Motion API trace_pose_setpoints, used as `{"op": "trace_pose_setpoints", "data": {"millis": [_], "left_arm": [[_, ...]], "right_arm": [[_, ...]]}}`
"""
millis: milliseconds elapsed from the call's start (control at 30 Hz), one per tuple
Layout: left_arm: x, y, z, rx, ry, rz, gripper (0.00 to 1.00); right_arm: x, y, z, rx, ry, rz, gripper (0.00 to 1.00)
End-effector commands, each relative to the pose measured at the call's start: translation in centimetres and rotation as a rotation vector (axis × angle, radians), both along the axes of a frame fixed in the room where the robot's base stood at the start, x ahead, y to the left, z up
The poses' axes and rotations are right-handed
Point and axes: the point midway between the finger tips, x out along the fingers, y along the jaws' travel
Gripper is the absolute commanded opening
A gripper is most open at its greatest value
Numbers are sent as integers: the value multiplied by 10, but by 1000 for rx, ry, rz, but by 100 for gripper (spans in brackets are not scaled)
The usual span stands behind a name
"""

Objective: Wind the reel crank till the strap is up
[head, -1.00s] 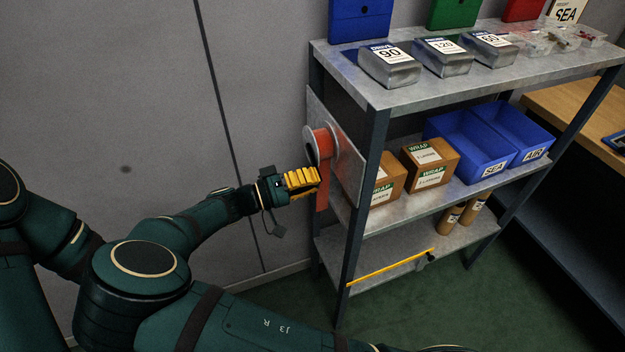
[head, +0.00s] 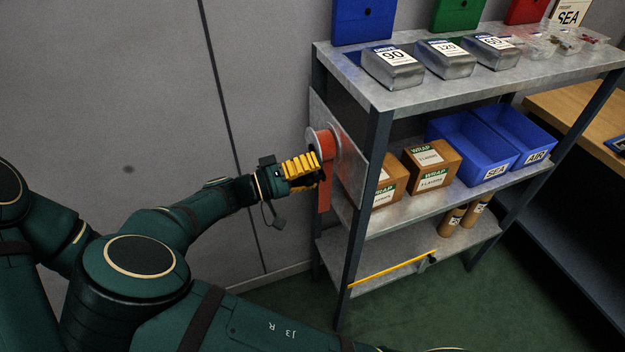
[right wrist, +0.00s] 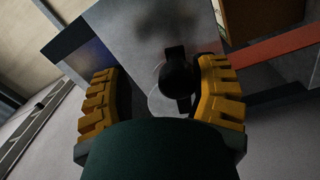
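The reel (head: 311,140) is a pale disc wound with orange strap on a grey plate (head: 346,165) at the shelf's left end. A length of orange strap (head: 324,200) hangs below it; in the right wrist view the strap (right wrist: 285,48) runs off to the right. A black crank knob (right wrist: 178,78) shows in the right wrist view. My right gripper (head: 316,168) has yellow fingers and is beside the reel. In the right wrist view its fingers (right wrist: 162,100) are wide apart, with the knob between them, nearer the right finger. Contact is unclear. My left gripper is out of view.
The metal shelf (head: 400,95) holds tins, brown wrap boxes (head: 432,165) and blue bins (head: 470,150). A yellow rod (head: 392,268) lies along the bottom shelf. A grey wall stands behind my arm. A wooden bench (head: 575,105) is at the right.

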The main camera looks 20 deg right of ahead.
Motion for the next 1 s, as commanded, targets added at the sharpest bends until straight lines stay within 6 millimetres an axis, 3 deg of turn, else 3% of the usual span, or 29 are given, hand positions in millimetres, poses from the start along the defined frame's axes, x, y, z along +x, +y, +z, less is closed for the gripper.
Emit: {"op": "trace_pose_setpoints", "data": {"millis": [200, 400, 1000], "left_arm": [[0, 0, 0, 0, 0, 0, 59], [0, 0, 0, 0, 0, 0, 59], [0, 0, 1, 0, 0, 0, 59]], "right_arm": [[0, 0, 41, 2, -2, 2, 59], [0, 0, 61, 1, 0, -1, 59], [-1, 3, 65, -1, 0, 0, 59]]}}
